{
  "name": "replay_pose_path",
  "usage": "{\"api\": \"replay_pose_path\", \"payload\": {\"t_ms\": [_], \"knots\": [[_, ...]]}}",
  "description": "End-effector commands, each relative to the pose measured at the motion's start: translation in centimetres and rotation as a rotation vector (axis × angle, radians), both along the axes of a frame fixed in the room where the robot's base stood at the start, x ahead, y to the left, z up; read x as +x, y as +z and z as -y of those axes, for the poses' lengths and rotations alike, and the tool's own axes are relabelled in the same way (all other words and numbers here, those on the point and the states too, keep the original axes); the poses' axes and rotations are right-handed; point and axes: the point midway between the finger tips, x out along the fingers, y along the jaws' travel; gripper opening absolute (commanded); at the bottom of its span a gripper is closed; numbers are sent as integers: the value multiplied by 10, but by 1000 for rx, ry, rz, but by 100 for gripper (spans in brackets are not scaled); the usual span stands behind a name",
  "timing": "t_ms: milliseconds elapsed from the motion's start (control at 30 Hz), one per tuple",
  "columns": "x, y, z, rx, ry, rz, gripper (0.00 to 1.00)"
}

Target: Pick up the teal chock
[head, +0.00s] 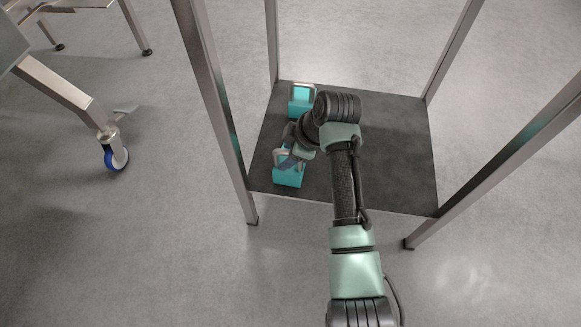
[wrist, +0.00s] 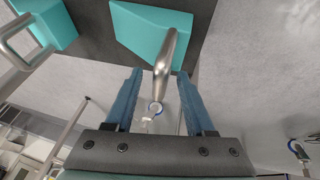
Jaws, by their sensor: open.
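Two teal chocks with metal handles sit on a dark shelf. The nearer teal chock (head: 289,178) is near the shelf's front left corner. In the wrist view a teal chock (wrist: 143,30) is at top centre, its metal handle (wrist: 167,60) reaching down between my fingertips. My gripper (head: 287,158) is over the nearer chock in the head view. In the wrist view my gripper (wrist: 159,74) is open, with one blue finger on each side of the handle; I cannot tell whether either touches it.
The other teal chock (head: 296,108) stands further back on the shelf (head: 400,150); a second chock (wrist: 50,22) is at top left in the wrist view. Metal posts (head: 216,95) rise at the shelf's corners. The shelf's right side is clear. A caster wheel (head: 115,157) stands at left.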

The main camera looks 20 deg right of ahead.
Motion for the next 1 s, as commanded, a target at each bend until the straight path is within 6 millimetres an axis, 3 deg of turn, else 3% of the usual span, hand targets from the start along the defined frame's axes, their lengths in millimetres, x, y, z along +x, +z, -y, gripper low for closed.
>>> {"api": "replay_pose_path", "payload": {"t_ms": [200,500,1000], "knots": [[1,0,0,0,0,1,55],[1,0,0,0,0,1,1],[1,0,0,0,0,1,0]]}}
